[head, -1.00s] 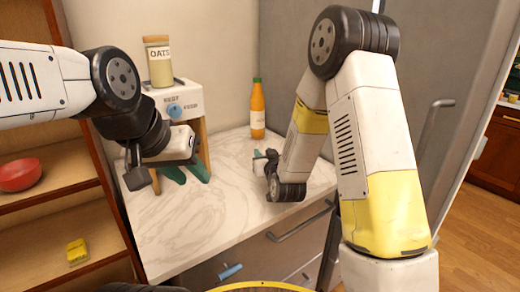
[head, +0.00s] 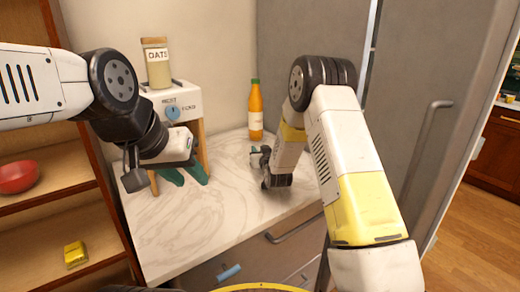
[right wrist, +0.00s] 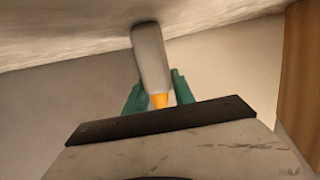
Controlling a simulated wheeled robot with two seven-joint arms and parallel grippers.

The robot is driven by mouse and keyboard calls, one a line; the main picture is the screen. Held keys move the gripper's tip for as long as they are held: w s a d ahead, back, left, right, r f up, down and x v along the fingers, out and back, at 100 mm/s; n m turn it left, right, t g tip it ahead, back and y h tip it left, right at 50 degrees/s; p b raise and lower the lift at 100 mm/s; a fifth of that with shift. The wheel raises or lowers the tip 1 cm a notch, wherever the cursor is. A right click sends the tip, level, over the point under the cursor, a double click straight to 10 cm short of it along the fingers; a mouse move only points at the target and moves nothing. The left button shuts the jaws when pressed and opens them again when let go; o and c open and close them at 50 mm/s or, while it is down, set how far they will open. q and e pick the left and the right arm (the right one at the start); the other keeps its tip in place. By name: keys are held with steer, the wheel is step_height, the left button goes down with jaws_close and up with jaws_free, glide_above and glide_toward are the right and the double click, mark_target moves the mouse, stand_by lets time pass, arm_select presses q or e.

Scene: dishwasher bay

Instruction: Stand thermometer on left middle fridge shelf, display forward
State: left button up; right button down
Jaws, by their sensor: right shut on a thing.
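My right gripper (head: 258,158) is low over the right part of the counter, near the orange bottle. In the right wrist view, its teal fingers are shut on a slim pale grey-white thing (right wrist: 150,58), probably the thermometer. A small orange part shows at its near end; I cannot tell whether it belongs to it. No display shows. My left gripper (head: 185,176) is in front of the knob unit, its teal fingers apart and empty. The tall grey fridge (head: 410,70) stands behind and right of my right arm. Its shelves are not in view.
The marble counter (head: 215,215) is mostly clear. An orange bottle (head: 256,112) stands at its back. Left shelves hold a red bowl (head: 18,177) and a yellow item (head: 76,254).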

steer(key=c, duration=1.1)
jaws_free()
steer(key=shift+o, duration=0.2)
